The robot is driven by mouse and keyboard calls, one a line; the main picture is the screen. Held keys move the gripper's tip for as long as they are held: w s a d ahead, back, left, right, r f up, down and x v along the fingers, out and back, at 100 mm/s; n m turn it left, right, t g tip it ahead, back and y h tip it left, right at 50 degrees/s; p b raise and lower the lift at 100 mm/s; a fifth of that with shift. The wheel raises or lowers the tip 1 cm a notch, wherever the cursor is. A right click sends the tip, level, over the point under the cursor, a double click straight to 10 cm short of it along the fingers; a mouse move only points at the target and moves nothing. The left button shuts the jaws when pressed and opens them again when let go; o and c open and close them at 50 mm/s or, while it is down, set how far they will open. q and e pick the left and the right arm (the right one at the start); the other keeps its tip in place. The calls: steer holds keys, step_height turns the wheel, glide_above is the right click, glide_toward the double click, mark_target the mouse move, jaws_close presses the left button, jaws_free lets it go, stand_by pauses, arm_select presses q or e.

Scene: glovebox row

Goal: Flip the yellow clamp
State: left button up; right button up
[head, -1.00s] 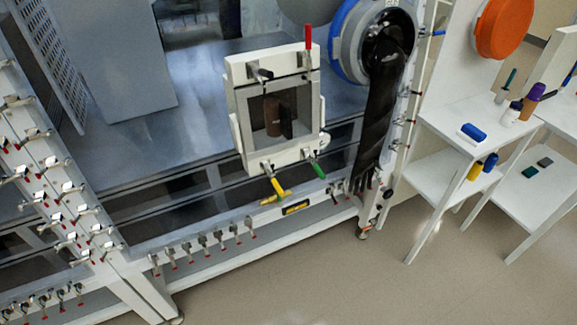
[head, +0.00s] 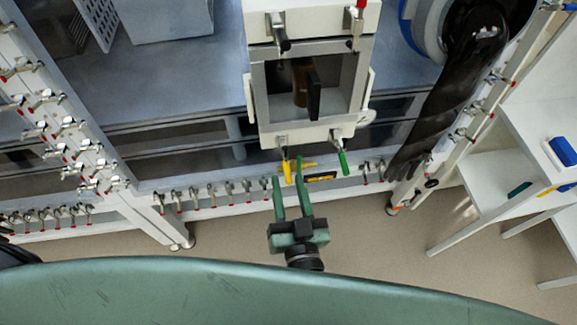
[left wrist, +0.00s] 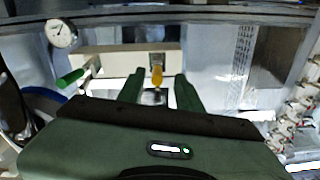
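The yellow clamp (head: 286,170) sits at the lower left of the small hatch door (head: 262,112), its handle pointing down. My left gripper (head: 288,181) is open just in front of it, its two green fingers pointing toward the handle. In the left wrist view the yellow handle (left wrist: 156,76) shows between the fingertips of the left gripper (left wrist: 160,82); I cannot tell whether they touch it. My right gripper is not in view.
A green-handled clamp (head: 342,160) sits close to the right of the yellow one, and a red-handled clamp (head: 360,12) is at the door's top right. A black glove (head: 450,100) hangs at right. White shelves (head: 480,180) stand farther right.

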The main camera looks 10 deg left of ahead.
mark_target(286, 164)
arm_select(q)
steer(key=x, duration=0.3)
steer(key=shift+d, duration=0.25)
steer(key=shift+w+a+f, duration=0.1)
steer(key=shift+w+a, duration=0.1)
steer(key=shift+w, duration=0.25)
steer(key=c, duration=0.6)
jaws_close()
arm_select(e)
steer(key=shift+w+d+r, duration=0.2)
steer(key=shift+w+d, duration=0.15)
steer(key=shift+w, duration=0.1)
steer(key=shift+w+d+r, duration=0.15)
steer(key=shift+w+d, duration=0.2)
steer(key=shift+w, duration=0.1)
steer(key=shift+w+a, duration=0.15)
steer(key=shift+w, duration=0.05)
